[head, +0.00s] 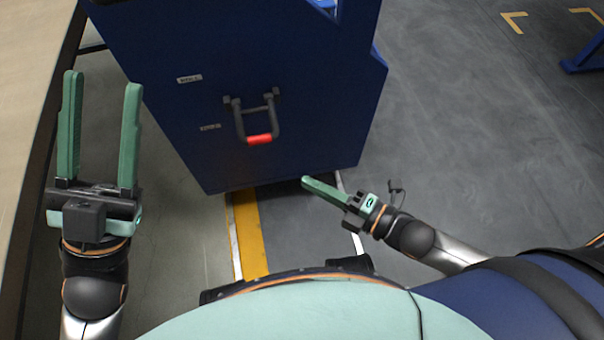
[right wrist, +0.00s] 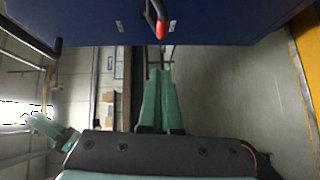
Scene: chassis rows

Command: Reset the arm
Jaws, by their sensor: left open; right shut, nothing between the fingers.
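My left gripper (head: 101,125) is at the left of the head view, its two green fingers spread apart with nothing between them. It is beside the blue cabinet and apart from it. My right gripper (head: 306,182) is low in front of the cabinet's lower edge, right of centre, pointing left. Its fingers are together and empty. In the right wrist view the closed green fingers (right wrist: 160,75) point up toward the cabinet, below the handle.
A dark blue cabinet (head: 280,70) stands ahead, with a grey handle with a red grip (head: 260,139) on its face. A table edge (head: 30,150) runs along the left. Yellow floor tape (head: 249,235) lies beneath. Grey floor (head: 480,130) is open on the right.

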